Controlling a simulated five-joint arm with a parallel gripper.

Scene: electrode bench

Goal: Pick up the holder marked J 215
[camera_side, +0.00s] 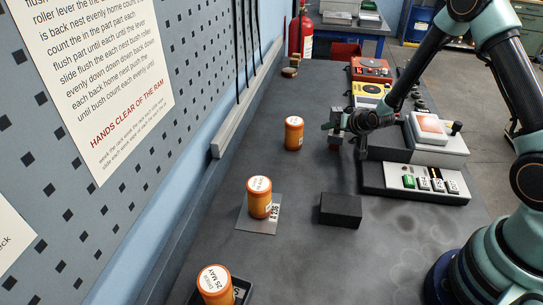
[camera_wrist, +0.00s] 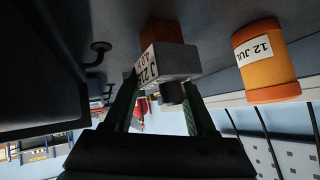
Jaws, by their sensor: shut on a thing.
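The holder (camera_wrist: 175,63) is a grey block with a brown part on one end and a dark round stub on the other. Its white label appears to read J 215, with a second, partly legible line below. My gripper (camera_wrist: 163,92) is shut on it, one finger on each side. In the side view, my gripper (camera_side: 351,122) reaches in from the right over the bench, with the grey holder (camera_side: 335,118) at its tip. A small reddish-brown part shows under the holder there. I cannot tell whether it clears the bench.
Orange jars (camera_side: 293,133) (camera_side: 259,198) (camera_side: 216,286) stand left of my gripper; one also shows in the wrist view (camera_wrist: 265,60). A black block (camera_side: 340,210) lies nearer. A low rack (camera_side: 385,183) and a red-topped machine (camera_side: 437,142) stand right. Bench is bare between jars and block.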

